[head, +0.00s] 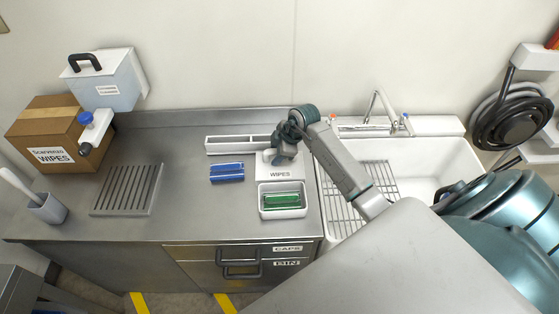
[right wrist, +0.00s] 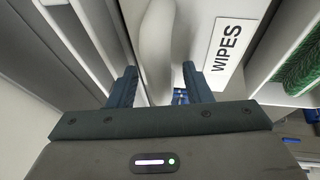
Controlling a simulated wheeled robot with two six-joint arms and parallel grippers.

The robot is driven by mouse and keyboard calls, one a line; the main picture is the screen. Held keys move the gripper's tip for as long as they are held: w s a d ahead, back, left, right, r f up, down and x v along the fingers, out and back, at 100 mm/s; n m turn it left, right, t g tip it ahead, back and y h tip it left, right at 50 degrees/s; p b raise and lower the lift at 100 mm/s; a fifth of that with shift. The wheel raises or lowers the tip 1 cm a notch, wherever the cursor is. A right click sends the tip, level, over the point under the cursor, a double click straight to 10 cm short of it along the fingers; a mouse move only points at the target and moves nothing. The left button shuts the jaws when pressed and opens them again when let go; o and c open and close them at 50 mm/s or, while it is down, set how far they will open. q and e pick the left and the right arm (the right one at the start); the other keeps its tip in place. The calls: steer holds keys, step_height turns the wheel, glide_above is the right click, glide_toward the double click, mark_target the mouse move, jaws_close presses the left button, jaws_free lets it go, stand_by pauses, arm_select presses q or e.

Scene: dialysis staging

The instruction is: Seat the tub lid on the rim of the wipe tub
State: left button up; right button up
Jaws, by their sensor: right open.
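A white, box-like piece with a WIPES label (head: 280,174) stands near the sink's left edge in the head view; its label also shows in the right wrist view. I take it for the wipe tub; I cannot tell where the lid ends and the tub begins. A pale rounded bar (right wrist: 155,45), like a handle, rises beside the label in the right wrist view. My right gripper (right wrist: 160,78) is open, pointing down over this piece, with the bar between and beyond its fingertips. In the head view it (head: 276,154) hides the piece's back part. My left gripper is out of view.
A white bin with green packs (head: 282,212) stands just in front. Blue packs (head: 227,172) lie to the left, and a long white divided tray (head: 229,145) behind. A sink (head: 435,165) with a rack is on the right. The steel counter (head: 195,200) is clear at centre left.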

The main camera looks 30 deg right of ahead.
steer(key=shift+c, duration=0.3)
jaws_close()
steer(key=shift+r, duration=0.1)
